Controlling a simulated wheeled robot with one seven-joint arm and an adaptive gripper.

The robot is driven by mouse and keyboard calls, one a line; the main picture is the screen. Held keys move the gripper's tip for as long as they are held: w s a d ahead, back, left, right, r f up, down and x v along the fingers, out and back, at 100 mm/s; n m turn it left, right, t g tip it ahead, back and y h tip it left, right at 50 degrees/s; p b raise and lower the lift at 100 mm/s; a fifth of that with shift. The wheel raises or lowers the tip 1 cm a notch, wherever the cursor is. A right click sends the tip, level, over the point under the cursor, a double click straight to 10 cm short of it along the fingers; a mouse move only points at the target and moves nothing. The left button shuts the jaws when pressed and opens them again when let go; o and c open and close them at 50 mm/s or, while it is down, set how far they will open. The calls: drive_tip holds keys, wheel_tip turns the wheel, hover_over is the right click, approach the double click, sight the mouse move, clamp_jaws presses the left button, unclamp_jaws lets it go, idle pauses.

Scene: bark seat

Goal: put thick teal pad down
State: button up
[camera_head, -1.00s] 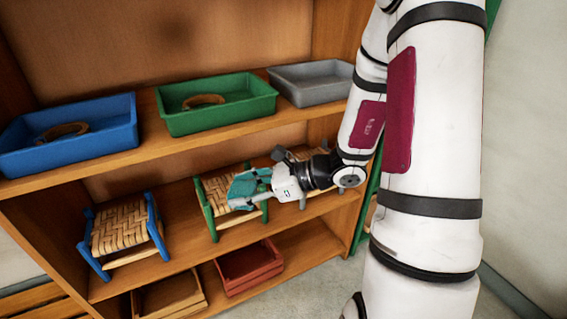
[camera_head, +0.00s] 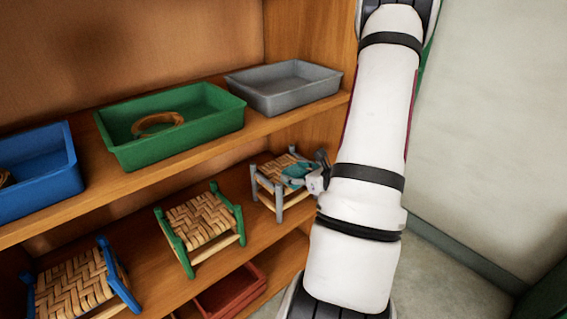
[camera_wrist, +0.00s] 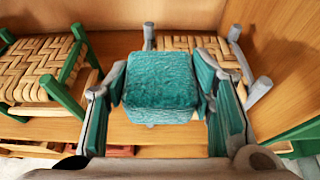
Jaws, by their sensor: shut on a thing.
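The thick teal pad (camera_wrist: 160,88) is a rough-textured block, held between the two teal-lined fingers of my gripper (camera_wrist: 160,80) in the wrist view. My gripper is shut on it. Beyond the pad is the grey stool (camera_wrist: 187,45) with a woven seat; the pad hides part of its near side. In the head view my gripper (camera_head: 301,174) is over the right part of the grey stool (camera_head: 280,205). There I cannot tell pad from teal fingers, or whether the pad touches the seat.
The green stool (camera_head: 201,224) stands left of the grey one on the same shelf, with the blue stool (camera_head: 80,286) further left. Above are blue (camera_head: 38,180), green (camera_head: 170,145) and grey (camera_head: 284,101) trays. A red crate (camera_head: 232,295) is below. A side wall closes the shelf's right end.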

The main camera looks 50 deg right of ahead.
drive_tip(key=w+d, duration=0.3)
drive_tip(key=w+d+f+b, duration=0.1)
drive_tip(key=w+d, duration=0.5)
drive_tip(key=shift+w+d+f+b, duration=0.1)
drive_tip(key=shift+w+f+b, duration=0.05)
drive_tip(key=shift+w+b, duration=0.2)
drive_tip(key=shift+w+d+f, duration=0.2)
drive_tip(key=shift+f+b, duration=0.6)
drive_tip(key=shift+f, duration=0.95)
drive_tip(key=shift+f, duration=0.15)
drive_tip(key=o, duration=1)
drive_tip(key=shift+c, duration=0.2)
